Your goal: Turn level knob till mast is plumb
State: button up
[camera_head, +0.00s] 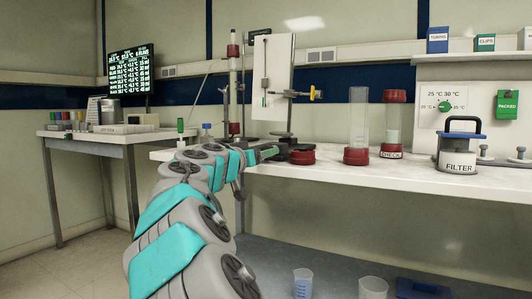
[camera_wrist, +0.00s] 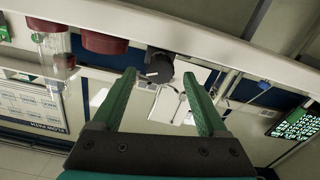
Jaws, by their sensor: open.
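A stand with a white backboard (camera_head: 272,85) rises from the bench behind my gripper. A thin mast with a small green piece hangs in front of the board; I cannot tell whether it is plumb. My gripper (camera_head: 268,152) reaches over the bench edge toward the stand's dark base. In the wrist view my gripper (camera_wrist: 160,78) is open, its two green fingers apart. A dark round knob (camera_wrist: 160,66) shows between the fingertips, perhaps the level knob; contact cannot be told. In the head view the arm partly hides the base.
A glass column with a red base (camera_head: 358,155) and a column marked CHECK (camera_head: 391,153) stand to the right. A black-handled FILTER canister (camera_head: 458,160) stands farther right. A red-capped column (camera_head: 234,125) stands left of the board. Clear bench lies between CHECK and FILTER.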

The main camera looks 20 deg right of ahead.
jog(key=shift+x, duration=1.6)
grip_shut()
